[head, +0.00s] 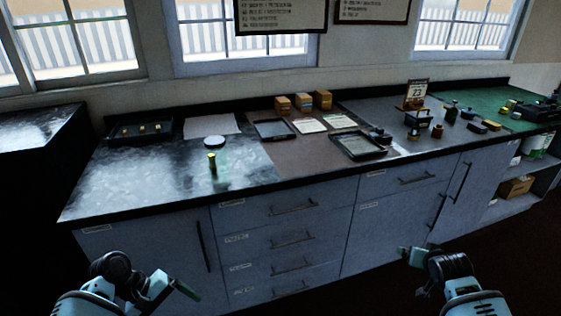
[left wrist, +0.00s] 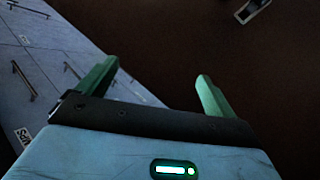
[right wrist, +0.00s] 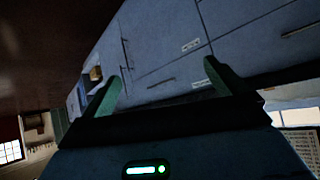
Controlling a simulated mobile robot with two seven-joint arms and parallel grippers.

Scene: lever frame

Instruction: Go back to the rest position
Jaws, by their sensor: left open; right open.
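My left gripper (head: 188,292) is low at the front left in the head view, in front of the cabinet and below the counter top. In the left wrist view its two green fingers (left wrist: 157,92) are apart with nothing between them. My right gripper (head: 408,254) is low at the front right in the head view, before the cabinet doors. In the right wrist view its fingers (right wrist: 163,82) are apart and empty. Neither gripper touches anything that I can see. No lever frame can be made out for certain.
A long counter (head: 140,185) with drawers stands ahead. A dark cabinet (head: 35,130) stands left. The floor before the counter is clear.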

